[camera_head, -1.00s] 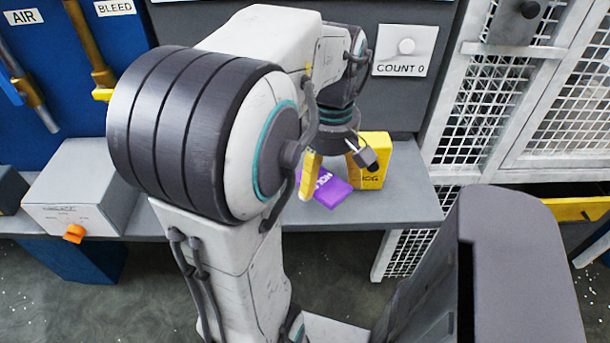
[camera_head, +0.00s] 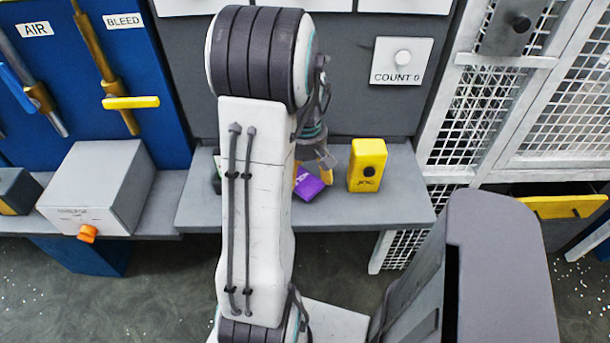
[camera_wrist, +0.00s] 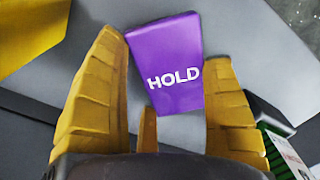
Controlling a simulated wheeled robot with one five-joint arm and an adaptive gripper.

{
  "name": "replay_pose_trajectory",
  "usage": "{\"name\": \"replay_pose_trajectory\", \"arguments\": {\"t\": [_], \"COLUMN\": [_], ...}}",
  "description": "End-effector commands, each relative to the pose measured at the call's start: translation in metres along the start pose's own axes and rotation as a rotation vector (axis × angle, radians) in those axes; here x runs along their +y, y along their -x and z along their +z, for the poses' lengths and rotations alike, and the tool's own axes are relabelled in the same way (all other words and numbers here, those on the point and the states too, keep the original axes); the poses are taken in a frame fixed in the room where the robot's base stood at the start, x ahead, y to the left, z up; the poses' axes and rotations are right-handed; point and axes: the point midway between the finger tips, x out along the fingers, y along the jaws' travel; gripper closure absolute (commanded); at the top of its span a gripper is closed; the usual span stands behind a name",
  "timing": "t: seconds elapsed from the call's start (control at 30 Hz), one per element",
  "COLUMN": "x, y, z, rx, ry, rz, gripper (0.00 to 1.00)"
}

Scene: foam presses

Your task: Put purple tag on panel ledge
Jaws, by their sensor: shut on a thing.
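The purple tag (camera_head: 308,187), with white HOLD lettering in the wrist view (camera_wrist: 172,68), is between the yellow fingers of my gripper (camera_head: 318,164). In the wrist view my gripper (camera_wrist: 165,65) is shut on it, with the tag's far end reaching past the fingertips. In the head view the tag shows low over or at the grey ledge (camera_head: 400,207) below the dark grey panel (camera_head: 350,95). I cannot tell whether it touches the ledge. My arm hides part of the ledge and of the gripper.
A yellow JOG box (camera_head: 367,163) stands on the ledge right of the tag. A green and white object (camera_wrist: 283,150) is beside the right finger in the wrist view. A grey box with an orange knob (camera_head: 97,187) sits left. The ledge's right end is clear.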

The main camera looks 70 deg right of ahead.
Motion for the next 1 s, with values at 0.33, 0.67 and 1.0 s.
{"name": "replay_pose_trajectory", "arguments": {"t": [0.33,0.67,1.0], "x": [0.0,0.0,0.0], "y": [-0.02,-0.021,-0.02], "z": [0.0,0.0,0.0], "rx": [0.0,0.001,0.001], "ry": [0.0,0.0,0.0], "rz": [0.0,0.001,0.001], "gripper": [0.55,0.18,0.0]}}
